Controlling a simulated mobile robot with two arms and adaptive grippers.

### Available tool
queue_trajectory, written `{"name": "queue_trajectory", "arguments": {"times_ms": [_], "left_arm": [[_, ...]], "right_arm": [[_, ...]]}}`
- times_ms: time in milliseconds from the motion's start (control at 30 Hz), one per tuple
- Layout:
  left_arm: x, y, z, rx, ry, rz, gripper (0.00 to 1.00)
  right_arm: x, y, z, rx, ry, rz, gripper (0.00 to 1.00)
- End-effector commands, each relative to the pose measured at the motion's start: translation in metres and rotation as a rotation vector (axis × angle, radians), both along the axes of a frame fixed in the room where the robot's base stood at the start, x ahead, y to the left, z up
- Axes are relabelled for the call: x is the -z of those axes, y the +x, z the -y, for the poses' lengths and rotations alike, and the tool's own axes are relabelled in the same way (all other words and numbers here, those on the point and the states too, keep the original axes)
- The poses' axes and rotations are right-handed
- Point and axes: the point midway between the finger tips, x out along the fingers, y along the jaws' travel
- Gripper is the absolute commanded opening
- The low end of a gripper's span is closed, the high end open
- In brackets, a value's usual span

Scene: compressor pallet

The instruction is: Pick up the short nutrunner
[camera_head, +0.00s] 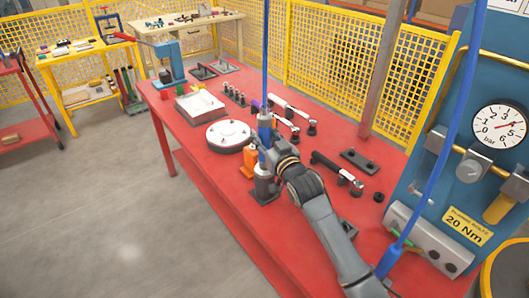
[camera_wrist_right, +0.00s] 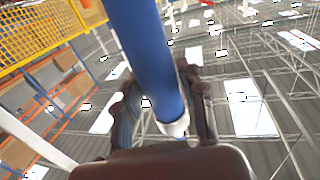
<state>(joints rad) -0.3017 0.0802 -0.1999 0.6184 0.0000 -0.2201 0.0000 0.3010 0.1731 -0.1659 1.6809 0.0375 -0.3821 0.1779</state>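An upright nutrunner with a blue and grey body (camera_head: 265,132) stands near the middle of the red table, below a blue hose that runs up out of view. I take it for the short nutrunner. My right gripper (camera_head: 276,154) is at its body, reaching in from the lower right. In the right wrist view the blue tool body (camera_wrist_right: 158,70) passes between the two fingers (camera_wrist_right: 163,98), which sit close on both sides of it. The nutrunner's lower part is partly hidden by the gripper in the head view. My left gripper is not in view.
A white round flange (camera_head: 228,134) and an orange block (camera_head: 248,160) lie close by on the red table (camera_head: 205,172). A black-handled tool (camera_head: 332,168) lies to the right. A blue panel with a gauge (camera_head: 500,127) stands at the right.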

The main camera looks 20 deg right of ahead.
Motion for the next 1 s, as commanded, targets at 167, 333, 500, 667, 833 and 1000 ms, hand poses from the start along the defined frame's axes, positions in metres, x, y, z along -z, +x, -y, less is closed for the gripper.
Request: {"name": "queue_trajectory", "arguments": {"times_ms": [167,333,500,667,833,1000], "left_arm": [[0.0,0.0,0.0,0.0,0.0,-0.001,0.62],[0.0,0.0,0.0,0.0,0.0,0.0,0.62],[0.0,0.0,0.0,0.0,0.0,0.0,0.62],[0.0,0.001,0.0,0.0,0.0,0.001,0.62],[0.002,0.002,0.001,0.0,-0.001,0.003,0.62],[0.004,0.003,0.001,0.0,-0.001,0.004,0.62]], "right_arm": [[0.0,0.0,0.0,0.0,0.0,0.0,0.0],[-0.005,0.0,0.0,0.0,0.0,0.01,0.0],[-0.005,0.0,0.0,0.0,0.0,0.01,0.0],[-0.01,0.0,0.0,0.0,0.0,0.012,0.0],[-0.026,0.0,0.0,-0.001,0.001,0.015,0.0],[-0.051,0.0,0.001,0.0,0.0,0.016,0.0]]}}
